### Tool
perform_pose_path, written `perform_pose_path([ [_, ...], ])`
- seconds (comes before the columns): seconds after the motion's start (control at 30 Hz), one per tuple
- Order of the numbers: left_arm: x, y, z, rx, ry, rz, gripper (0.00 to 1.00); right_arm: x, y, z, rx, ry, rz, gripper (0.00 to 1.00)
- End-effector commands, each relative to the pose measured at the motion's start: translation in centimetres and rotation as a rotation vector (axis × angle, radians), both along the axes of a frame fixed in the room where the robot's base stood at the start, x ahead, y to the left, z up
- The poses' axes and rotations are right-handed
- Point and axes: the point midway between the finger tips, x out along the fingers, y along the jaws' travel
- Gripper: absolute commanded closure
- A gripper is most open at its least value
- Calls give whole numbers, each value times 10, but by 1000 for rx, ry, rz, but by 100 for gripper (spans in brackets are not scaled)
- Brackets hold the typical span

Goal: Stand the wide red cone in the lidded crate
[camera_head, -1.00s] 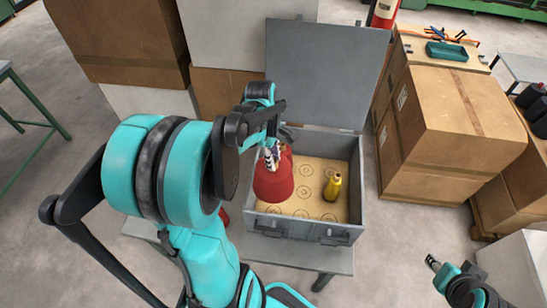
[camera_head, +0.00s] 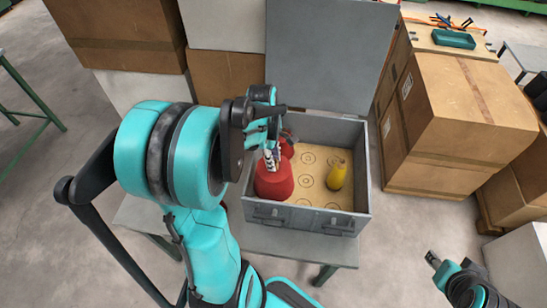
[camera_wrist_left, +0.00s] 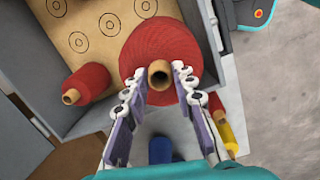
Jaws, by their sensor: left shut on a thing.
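The wide red cone (camera_head: 274,182) is upright at the crate's near left corner, inside the walls as seen from above. It also shows in the left wrist view (camera_wrist_left: 165,45), its tan tube top between the fingers. My left gripper (camera_head: 271,160) is shut on this top; its fingers (camera_wrist_left: 160,80) show in the left wrist view. Whether the cone's base touches the floor is hidden. The grey lidded crate (camera_head: 305,216) has its lid (camera_head: 330,55) raised. My right gripper (camera_head: 433,261) is at the lower right, too small to read.
Cardboard boxes (camera_head: 455,110) stand to the right.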

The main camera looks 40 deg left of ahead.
Motion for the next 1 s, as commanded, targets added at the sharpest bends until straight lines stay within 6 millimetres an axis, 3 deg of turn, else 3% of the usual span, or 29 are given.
perform_pose_path([
  [0.7, 0, 0, -79, 0, 0, 0, 100, 0, 0, -65, 0, 0, 0, 60],
  [1.0, 0, 0, -101, 0, 0, 0, 100, 0, 0, -83, 0, 0, 0, 60],
])
